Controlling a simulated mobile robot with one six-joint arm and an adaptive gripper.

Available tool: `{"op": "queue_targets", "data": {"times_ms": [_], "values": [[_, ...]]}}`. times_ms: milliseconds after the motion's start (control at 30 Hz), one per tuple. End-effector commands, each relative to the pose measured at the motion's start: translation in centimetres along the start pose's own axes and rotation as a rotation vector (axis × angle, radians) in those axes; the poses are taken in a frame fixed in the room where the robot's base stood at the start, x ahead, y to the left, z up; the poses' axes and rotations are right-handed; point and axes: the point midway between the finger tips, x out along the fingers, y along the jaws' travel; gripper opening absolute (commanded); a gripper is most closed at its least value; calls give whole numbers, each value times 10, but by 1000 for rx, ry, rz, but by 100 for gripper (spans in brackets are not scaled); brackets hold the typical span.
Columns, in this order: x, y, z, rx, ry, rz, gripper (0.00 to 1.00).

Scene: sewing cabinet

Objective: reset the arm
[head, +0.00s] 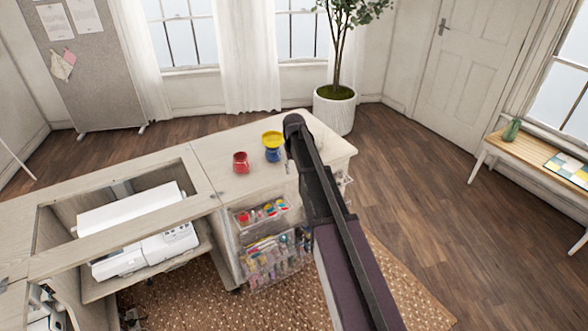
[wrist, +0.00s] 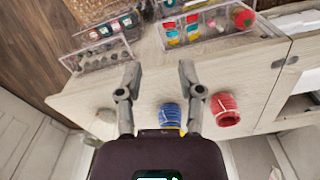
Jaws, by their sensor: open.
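My gripper (wrist: 158,78) shows in the wrist view with its two fingers spread wide and nothing held between them. It is over the pale cabinet top (wrist: 225,62). In the head view my arm reaches up from the lower right over the cabinet top (head: 222,148), and the fingers cannot be made out there.
Clear organizers (head: 262,212) hang at the cabinet's front. A white sewing machine (head: 140,222) sits at left. Floor (head: 430,190) is clear at right.

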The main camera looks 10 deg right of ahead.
Motion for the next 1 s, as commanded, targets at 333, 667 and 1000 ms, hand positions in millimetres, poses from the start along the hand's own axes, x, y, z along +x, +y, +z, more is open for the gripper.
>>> {"op": "queue_targets", "data": {"times_ms": [333, 667, 1000], "values": [[0, 0, 0, 0, 0, 0, 49], [0, -1, 7, 1, 0, 0, 49], [0, -19, 101, 15, 0, 0, 49]]}}
